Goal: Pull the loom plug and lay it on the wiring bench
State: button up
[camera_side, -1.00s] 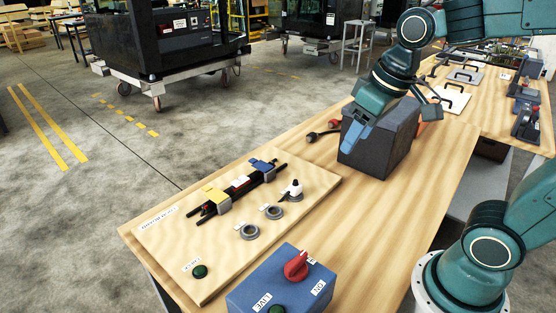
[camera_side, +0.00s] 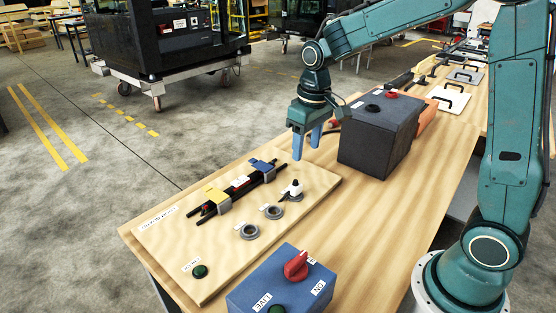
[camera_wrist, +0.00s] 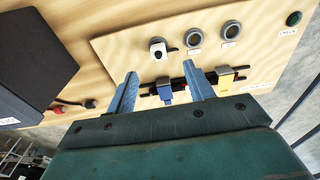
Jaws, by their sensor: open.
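A pale wooden board (camera_side: 185,255) lies on the wooden bench (camera_side: 420,200). On it a black loom (camera_side: 238,186) runs between a blue clip (camera_side: 262,165) and a yellow clip (camera_side: 215,195). A white, black-tipped plug-like piece (camera_side: 296,188) stands upright at the row of grey rings; it also shows in the wrist view (camera_wrist: 158,47). I cannot tell for sure which piece is the loom plug. My gripper (camera_side: 306,150) is open and empty, pointing down above the board's far right end. In the wrist view the blue clip (camera_wrist: 166,92) appears between the fingers (camera_wrist: 160,72).
A dark box (camera_side: 375,140) stands close to the right of my gripper. A red-ended tool (camera_wrist: 68,105) lies behind it. A blue switch box (camera_side: 275,290) with a red knob stands at the front. A green button (camera_side: 199,271) is on the board. Bare bench lies right of the board.

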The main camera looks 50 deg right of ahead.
jog(key=g, duration=0.1)
send_over(295, 184)
jog(key=shift+f, duration=2.45)
jog(key=shift+f, duration=0.15)
jog(key=shift+f, duration=4.35)
grip_shut()
jog(key=shift+r, duration=0.7)
jog(key=shift+r, duration=0.35)
